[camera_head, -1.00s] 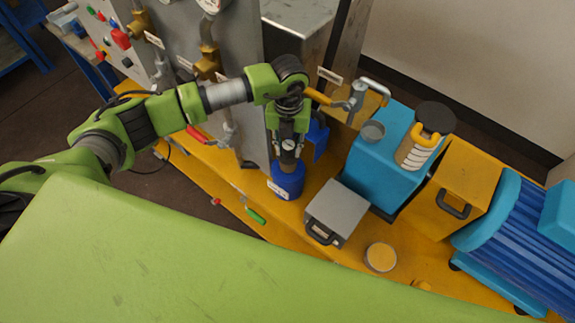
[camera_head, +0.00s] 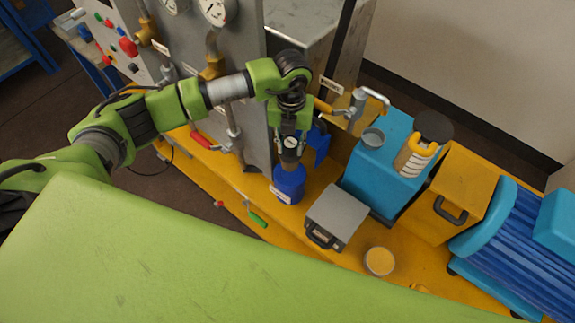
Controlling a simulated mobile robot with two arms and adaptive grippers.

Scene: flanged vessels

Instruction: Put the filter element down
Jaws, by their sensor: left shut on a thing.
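My left gripper (camera_head: 289,157) points down at the middle of the view, shut at the top of a blue cylinder (camera_head: 288,185) with a white label. The blue cylinder looks upright at the yellow deck (camera_head: 345,257), just in front of the grey panel. I take it to be the filter element, though its top is hidden by the fingers. I cannot tell whether its base touches the deck. My right gripper is not in view.
A grey case (camera_head: 337,215) stands close to the right of the blue cylinder. A blue box (camera_head: 380,170) with a black-capped lantern-like object (camera_head: 425,145), an orange box (camera_head: 455,195) and a round tin (camera_head: 380,261) lie further right. A green-handled tool (camera_head: 256,218) lies at the deck's front-left.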

